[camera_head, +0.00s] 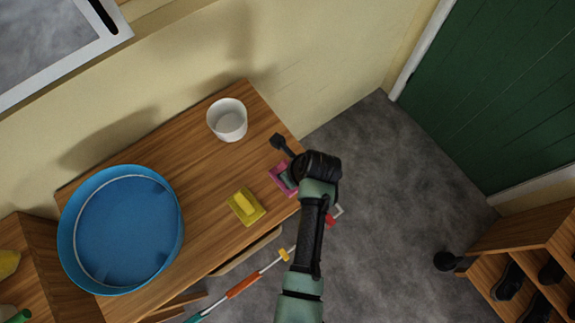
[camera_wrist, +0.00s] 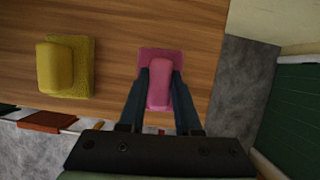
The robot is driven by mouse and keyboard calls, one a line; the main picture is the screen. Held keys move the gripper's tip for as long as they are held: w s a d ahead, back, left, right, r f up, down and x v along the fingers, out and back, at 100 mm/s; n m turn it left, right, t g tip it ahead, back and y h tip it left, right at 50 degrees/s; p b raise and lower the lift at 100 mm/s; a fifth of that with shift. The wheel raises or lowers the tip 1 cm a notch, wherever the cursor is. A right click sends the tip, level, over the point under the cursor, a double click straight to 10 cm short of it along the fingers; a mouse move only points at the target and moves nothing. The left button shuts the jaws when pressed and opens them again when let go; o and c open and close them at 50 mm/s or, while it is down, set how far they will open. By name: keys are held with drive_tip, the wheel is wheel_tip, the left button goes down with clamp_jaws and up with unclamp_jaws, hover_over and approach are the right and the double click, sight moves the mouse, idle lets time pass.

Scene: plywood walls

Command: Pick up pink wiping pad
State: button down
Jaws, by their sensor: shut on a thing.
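The pink wiping pad (camera_wrist: 160,57) lies on the wooden table near its right end. It has a flat base and a raised pink grip block. In the wrist view my gripper (camera_wrist: 160,88) has one dark finger on each side of the block, shut on it. The pad's base appears to rest on the table; I cannot tell whether it is lifted. In the head view the pink pad (camera_head: 277,177) is partly hidden by my gripper (camera_head: 289,178) and wrist.
A yellow pad (camera_head: 245,207) lies left of the pink one on the table (camera_head: 208,165). A white cup (camera_head: 227,119) stands at the back, a large blue tub (camera_head: 121,229) at the left. A long-handled tool (camera_head: 243,286) is below the table's front edge.

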idle(0.3)
wheel_tip(320, 180, up, 10)
drive_tip(key=shift+r, duration=0.1)
idle(0.4)
